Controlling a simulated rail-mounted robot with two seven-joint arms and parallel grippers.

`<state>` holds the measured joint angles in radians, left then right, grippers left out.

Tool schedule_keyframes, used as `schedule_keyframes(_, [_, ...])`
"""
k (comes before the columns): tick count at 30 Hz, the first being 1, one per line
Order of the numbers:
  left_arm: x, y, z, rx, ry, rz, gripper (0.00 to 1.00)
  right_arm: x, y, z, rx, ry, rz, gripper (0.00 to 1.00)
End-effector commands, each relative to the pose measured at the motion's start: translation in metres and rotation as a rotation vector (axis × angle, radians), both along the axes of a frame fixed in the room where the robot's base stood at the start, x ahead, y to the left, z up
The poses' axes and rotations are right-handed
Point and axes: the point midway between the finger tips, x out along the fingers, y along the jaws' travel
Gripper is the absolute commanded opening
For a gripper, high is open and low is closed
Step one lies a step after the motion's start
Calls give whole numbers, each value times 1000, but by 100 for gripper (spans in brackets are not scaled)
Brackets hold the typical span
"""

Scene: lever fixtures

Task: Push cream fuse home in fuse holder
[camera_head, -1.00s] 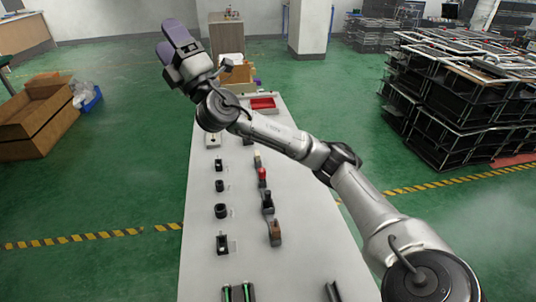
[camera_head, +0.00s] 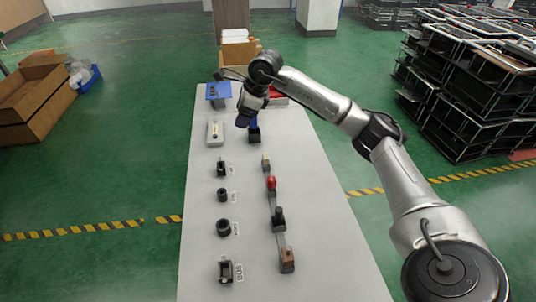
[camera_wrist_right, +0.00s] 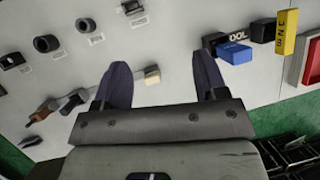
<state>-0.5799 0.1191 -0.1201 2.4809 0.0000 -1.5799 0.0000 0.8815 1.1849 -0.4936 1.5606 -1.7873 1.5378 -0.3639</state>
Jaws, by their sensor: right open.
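A small cream block (camera_head: 265,161), which I take as the cream fuse, stands at the far end of the right-hand row on the table. It also shows in the right wrist view (camera_wrist_right: 152,76), beyond and between the fingers, with nothing holding it. I cannot tell which fixture is the fuse holder, or how deep the fuse sits. My right gripper (camera_head: 243,119) hangs over the far part of the table, beyond the cream block. In the right wrist view its two dark fingers (camera_wrist_right: 163,82) are wide apart and empty. My left gripper is out of view.
Red (camera_head: 271,183), black (camera_head: 279,218) and brown (camera_head: 287,260) pieces follow in the right row. Several black fixtures, such as a ring (camera_head: 223,228), line the left. A blue block (camera_wrist_right: 237,52) and a yellow block (camera_wrist_right: 285,34) stand near the gripper. The table's middle is clear.

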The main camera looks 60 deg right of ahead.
Motion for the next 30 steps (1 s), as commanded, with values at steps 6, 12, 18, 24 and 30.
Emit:
schedule_keyframes(6, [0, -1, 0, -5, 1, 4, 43, -46, -17, -14, -127, 291, 45, 66])
schedule_keyframes(12, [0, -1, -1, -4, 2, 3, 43, -66, -21, -18, -155, 416, 90, 66])
schedule_keyframes(18, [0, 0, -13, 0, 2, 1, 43, -67, -21, -46, -161, 423, 118, 66])
schedule_keyframes(24, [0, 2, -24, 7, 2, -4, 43, -67, -20, -80, -159, 420, 119, 66])
schedule_keyframes(30, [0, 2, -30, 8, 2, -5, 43, -66, -20, -98, -159, 417, 118, 66])
